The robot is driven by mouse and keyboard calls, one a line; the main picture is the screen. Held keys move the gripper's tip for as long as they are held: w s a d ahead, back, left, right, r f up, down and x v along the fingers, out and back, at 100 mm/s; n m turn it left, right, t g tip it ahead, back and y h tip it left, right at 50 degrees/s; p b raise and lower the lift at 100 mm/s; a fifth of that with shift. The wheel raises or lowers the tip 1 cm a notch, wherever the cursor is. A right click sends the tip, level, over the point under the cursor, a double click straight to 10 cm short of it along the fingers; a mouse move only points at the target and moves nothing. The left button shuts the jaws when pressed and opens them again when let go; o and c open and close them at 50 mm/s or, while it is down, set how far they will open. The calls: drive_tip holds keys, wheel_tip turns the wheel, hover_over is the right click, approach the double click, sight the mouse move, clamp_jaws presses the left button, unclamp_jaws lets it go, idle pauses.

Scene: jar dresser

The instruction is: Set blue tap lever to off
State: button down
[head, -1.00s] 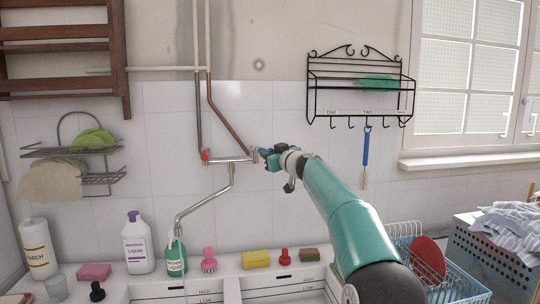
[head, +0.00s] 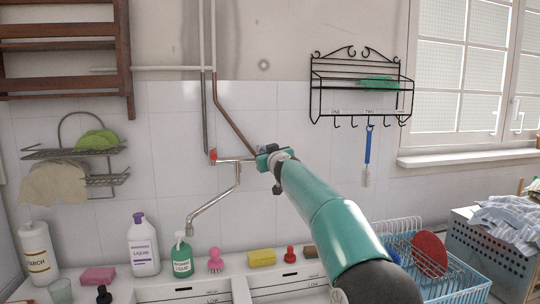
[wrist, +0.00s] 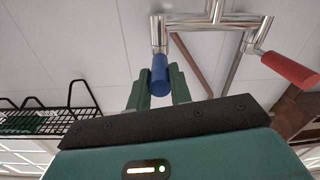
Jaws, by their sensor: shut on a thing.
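The blue tap lever (wrist: 159,75) is at the end of the metal wall tap (wrist: 215,26) in the wrist view, pointing toward my gripper. My gripper (wrist: 158,92) is shut on it, with one green finger on each side. In the head view, my gripper (head: 264,156) is at the right end of the tap and mostly hides the blue lever. The red lever (head: 213,156) is at the tap's left end; it also shows in the wrist view (wrist: 290,69). The spout (head: 213,209) bends down left over the sink, and I see no water from it now.
A black wire shelf (head: 360,89) with hooks and a hanging blue brush (head: 367,150) is right of the tap. Bottles, including a green soap bottle (head: 181,258), and sponges line the sink edge. A dish rack (head: 400,245) stands below my arm.

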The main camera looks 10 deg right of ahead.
drive_tip(key=shift+a+m+h, duration=0.3)
drive_tip(key=shift+h, duration=0.1)
idle(0.3)
drive_tip(key=c, duration=1.3)
unclamp_jaws()
drive_tip(key=shift+s+d, duration=0.1)
drive_tip(key=shift+s+d+f, duration=0.15)
drive_tip(key=shift+s+d, duration=0.15)
drive_tip(key=shift+s, duration=6.55)
